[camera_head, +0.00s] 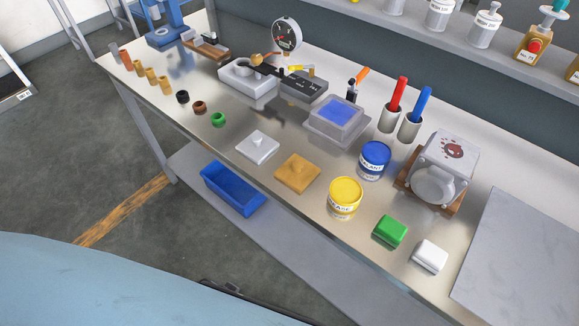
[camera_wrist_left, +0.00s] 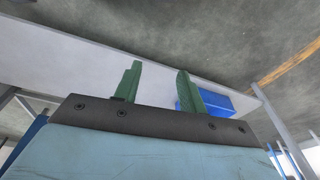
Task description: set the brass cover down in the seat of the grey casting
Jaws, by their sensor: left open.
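The brass cover (camera_head: 297,174) is a square golden plate with a small knob, lying flat near the front edge of the bench. A similar silver-grey plate (camera_head: 257,147) lies to its left. The grey casting (camera_head: 436,172) appears to be the housing on a wooden base at the right, with a round flange in front and a dark red patch on its upper face. Nothing covers that face; I cannot make out a seat's depth. My left gripper (camera_wrist_left: 159,70) shows in the wrist view, its green fingers apart and empty. My right gripper is not in view.
Blue (camera_head: 374,160) and yellow (camera_head: 345,197) tins stand between the brass cover and casting. Green (camera_head: 390,231) and white (camera_head: 430,256) blocks lie in front of the casting. A lidded box (camera_head: 337,119) and marker cups (camera_head: 390,118) stand behind. A blue bin (camera_head: 234,189) sits below.

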